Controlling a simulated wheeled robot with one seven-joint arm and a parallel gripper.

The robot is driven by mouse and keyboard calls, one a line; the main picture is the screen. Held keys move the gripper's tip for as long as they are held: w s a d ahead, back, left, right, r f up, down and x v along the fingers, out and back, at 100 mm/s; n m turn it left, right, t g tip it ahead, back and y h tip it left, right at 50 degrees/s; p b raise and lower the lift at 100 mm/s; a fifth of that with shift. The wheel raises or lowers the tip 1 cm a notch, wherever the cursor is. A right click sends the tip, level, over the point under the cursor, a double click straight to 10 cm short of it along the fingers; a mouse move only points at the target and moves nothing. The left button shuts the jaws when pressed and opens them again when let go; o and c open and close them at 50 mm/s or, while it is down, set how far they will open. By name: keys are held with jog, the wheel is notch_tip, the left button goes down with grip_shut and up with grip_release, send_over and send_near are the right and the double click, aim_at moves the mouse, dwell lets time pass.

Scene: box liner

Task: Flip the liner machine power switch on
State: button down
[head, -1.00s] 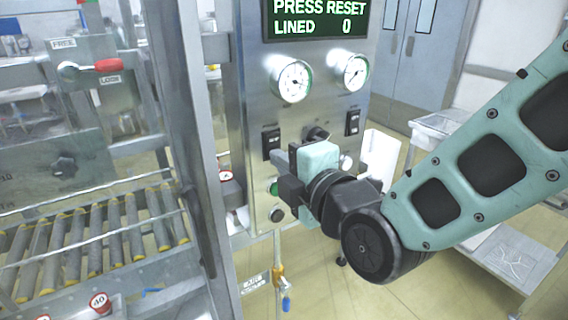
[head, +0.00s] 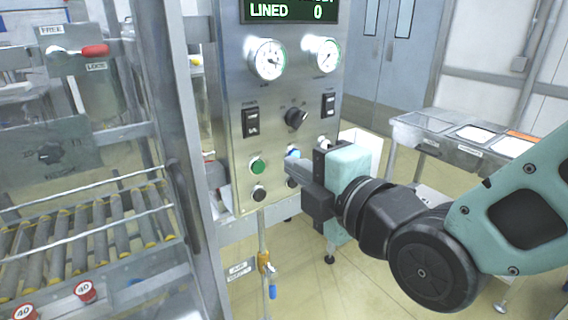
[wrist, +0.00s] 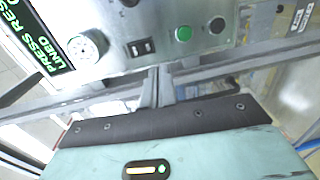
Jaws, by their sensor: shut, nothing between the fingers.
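The liner machine's control panel (head: 232,70) stands upright in the head view. The power switch (head: 251,122) is a black rocker under a small label, on the panel's left side below the left gauge. It also shows in the wrist view (wrist: 141,47), unobstructed. I cannot tell whether it is on or off. My gripper (head: 289,171) is shut and empty, in front of the panel, lower and to the right of the switch and apart from it. In the wrist view its closed fingertips (wrist: 157,72) lie below the switch and slightly right of it.
A green button (head: 258,166), a black button (head: 259,193), a selector knob (head: 296,117) and a second rocker (head: 328,105) share the panel. A metal frame post (head: 165,100) and roller conveyor (head: 85,238) are at left. A table with trays (head: 465,135) is at right.

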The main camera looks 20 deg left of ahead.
jog(key=shift+f+b+v, duration=0.15)
jog(key=shift+b+v, duration=0.05)
jog(key=shift+v, duration=0.65)
jog(key=shift+f+b+v, duration=0.2)
jog(key=shift+v, duration=0.65)
jog(key=s+d+f+m+g+h, duration=0.5)
jog(key=s+d+f+m+h, duration=0.1)
jog(key=d+m, duration=0.4)
jog(key=s+d+f+m+g+h, duration=0.6)
jog(key=d+f+m, duration=0.1)
jog(key=d+m, duration=0.3)
jog(key=shift+s, duration=0.3)
jog(key=shift+d, duration=0.1)
